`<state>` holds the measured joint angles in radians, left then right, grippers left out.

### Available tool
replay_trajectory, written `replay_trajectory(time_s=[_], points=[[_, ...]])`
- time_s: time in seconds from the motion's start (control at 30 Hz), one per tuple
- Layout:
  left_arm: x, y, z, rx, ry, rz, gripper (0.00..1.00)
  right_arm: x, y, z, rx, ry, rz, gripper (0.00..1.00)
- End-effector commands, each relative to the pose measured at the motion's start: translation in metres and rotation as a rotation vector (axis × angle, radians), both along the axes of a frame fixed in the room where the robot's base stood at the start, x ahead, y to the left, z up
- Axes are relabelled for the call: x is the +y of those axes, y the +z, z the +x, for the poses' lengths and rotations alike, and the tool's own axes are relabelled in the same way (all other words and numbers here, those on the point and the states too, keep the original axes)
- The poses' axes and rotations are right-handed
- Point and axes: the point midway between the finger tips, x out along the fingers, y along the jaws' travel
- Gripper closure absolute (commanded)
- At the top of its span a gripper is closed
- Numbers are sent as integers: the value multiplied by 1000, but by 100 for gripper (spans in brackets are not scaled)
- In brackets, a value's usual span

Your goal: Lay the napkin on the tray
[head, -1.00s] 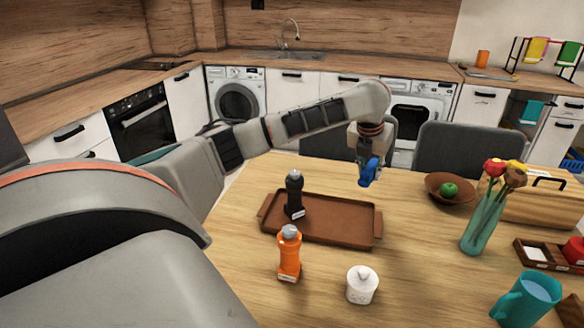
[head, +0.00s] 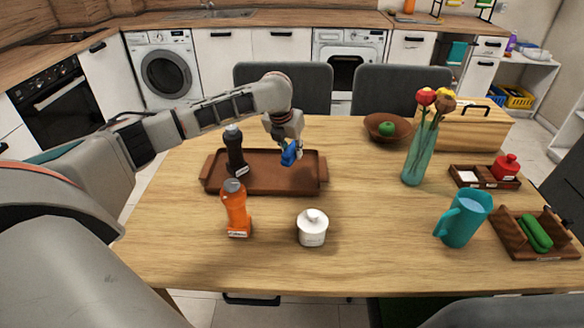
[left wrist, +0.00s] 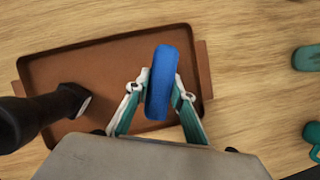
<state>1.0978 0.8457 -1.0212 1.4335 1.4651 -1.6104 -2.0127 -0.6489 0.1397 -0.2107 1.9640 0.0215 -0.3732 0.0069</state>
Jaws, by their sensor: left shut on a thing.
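The napkin (head: 289,153) is a blue roll held in my left gripper (head: 293,150). In the left wrist view the blue napkin (left wrist: 162,82) stands between the teal-lined fingers of the left gripper (left wrist: 156,98), which are shut on it. The brown tray (head: 270,183) lies on the table, and the napkin appears above its right part. In the left wrist view the tray (left wrist: 100,60) lies below the napkin; I cannot tell the exact gap. A dark bottle (head: 235,150) stands on the tray's left part. My right gripper is out of view.
An orange bottle (head: 236,208) and a white lidded pot (head: 312,228) stand in front of the tray. To the right are a bowl (head: 374,125) with a green fruit, a flower vase (head: 416,155), a teal pitcher (head: 464,220) and wooden holders. The tray's middle is clear.

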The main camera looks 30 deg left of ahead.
Motion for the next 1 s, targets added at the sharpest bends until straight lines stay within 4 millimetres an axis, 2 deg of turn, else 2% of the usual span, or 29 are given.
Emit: replay_trajectory(time_s=[0.17, 0.3, 0.43, 0.7, 0.93, 0.97, 1.0], points=[[0, -15, 0, 1, 0, 1, 95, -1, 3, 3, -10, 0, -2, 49], [0, -40, -1, 3, 1, 0, 95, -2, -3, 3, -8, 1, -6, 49], [0, -57, 0, 2, 0, 0, 95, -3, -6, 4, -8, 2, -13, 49], [0, -60, 1, -2, 0, 0, 95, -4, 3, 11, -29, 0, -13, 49], [0, -64, 0, -1, 1, 0, 95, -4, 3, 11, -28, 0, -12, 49], [0, -64, 0, -1, 1, 0, 69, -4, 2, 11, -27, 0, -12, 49], [0, -64, 0, -1, 1, 0, 60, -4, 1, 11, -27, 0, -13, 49]])
